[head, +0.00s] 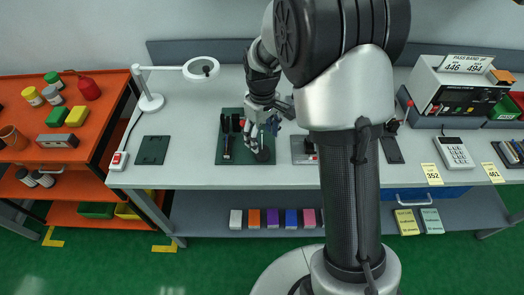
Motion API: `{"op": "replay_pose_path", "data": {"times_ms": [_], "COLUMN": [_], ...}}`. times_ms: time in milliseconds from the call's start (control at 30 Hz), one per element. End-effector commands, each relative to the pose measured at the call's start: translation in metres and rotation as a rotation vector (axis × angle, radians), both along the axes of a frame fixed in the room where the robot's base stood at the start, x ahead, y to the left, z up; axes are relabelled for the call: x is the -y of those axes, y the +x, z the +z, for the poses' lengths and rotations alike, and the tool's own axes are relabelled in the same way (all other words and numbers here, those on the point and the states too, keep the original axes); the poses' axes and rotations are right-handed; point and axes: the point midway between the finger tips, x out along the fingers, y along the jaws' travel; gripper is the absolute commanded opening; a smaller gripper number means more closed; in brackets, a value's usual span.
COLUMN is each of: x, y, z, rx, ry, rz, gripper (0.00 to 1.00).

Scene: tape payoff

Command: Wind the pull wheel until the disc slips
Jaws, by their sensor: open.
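A dark green board (232,157) lies on the workbench and carries small dark fixtures (226,146). A small dark round piece (263,155) stands at the board's right, just below my gripper (260,142). My gripper points down over the right part of the board, open. I cannot tell whether its fingers are around the round piece or just above it. The pull wheel and the disc are too small here to identify surely.
A white lamp (150,100) and a dark green pad (153,150) are on the left. An orange cart (100,98) with jars stands at far left. A tester (461,92) and a calculator (454,152) are on the right.

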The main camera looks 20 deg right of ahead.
Motion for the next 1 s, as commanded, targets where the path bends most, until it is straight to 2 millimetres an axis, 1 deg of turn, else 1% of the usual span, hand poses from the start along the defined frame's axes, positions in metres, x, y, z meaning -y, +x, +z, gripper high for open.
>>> {"op": "replay_pose_path", "data": {"times_ms": [33,200,300,400,533,767,1000], "x": [0.0,0.0,0.0,0.0,0.0,0.0,0.0], "y": [-0.001,0.0,0.0,0.0,0.0,0.0,0.0], "z": [-0.015,-0.046,-0.058,-0.066,-0.07,-0.07,-0.07], "rx": [-0.004,-0.001,-0.001,0.0,0.001,0.001,0.001], "ry": [0.0,0.0,-0.001,0.0,0.001,0.0,0.001], "rz": [0.0,0.0,0.0,0.0,0.0,0.0,0.0], "gripper": [0.62,0.62,0.62,0.62,0.62,0.62,0.47]}}
